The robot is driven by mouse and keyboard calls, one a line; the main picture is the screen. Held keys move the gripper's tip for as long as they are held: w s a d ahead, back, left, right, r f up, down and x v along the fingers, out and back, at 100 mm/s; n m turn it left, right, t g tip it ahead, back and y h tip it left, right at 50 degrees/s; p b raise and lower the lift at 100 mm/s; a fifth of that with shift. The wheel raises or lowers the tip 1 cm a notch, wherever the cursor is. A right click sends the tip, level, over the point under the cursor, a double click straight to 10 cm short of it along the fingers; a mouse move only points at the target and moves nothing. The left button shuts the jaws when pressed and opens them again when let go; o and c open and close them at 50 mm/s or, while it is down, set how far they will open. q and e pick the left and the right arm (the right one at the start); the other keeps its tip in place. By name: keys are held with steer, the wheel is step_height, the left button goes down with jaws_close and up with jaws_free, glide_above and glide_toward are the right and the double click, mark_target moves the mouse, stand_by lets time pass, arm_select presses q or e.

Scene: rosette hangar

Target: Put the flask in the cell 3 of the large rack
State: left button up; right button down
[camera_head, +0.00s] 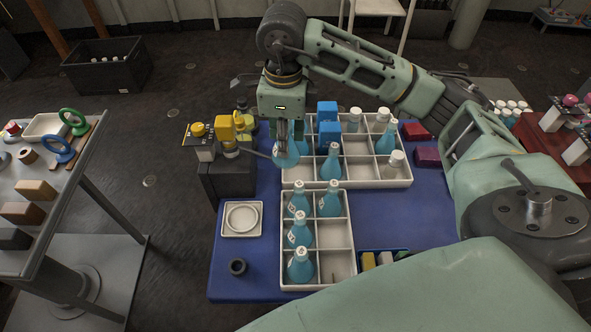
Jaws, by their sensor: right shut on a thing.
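My right gripper (290,138) points down and is shut on a blue flask (286,158). The flask is at the left edge of the large white rack (350,184); I cannot tell whether it touches the rack. The gripper hides part of the back left cells. No cell numbers are readable. My left gripper is not in view.
A smaller white rack (320,253) with several blue flasks (300,266) stands in front on the blue table (235,277). A yellow device (228,130) stands close left of my gripper.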

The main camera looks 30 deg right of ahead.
steer(key=m, duration=0.1)
steer(key=w+m, duration=0.1)
steer(key=d+m, duration=0.1)
steer(key=m, duration=0.1)
steer(key=shift+w+f, duration=0.15)
steer(key=shift+f, duration=0.2)
steer(key=w+d+f+m, duration=0.1)
steer(key=d+f+m, duration=0.1)
steer(key=f+m, duration=0.3)
steer(key=w+d+f+m+b, duration=0.1)
steer(key=d+f+m, duration=0.1)
steer(key=f+m, duration=0.3)
steer(key=w+d+f+m, duration=0.1)
steer(key=d+f+m, duration=0.1)
steer(key=f+m, duration=0.3)
steer(key=shift+w+f+m, duration=0.15)
steer(key=shift+w+m, duration=0.25)
steer(key=shift+m, duration=0.6)
steer(key=shift+f, duration=0.25)
steer(key=shift+b, duration=0.3)
steer(key=c, duration=1.3)
jaws_free()
steer(key=shift+f, duration=0.1)
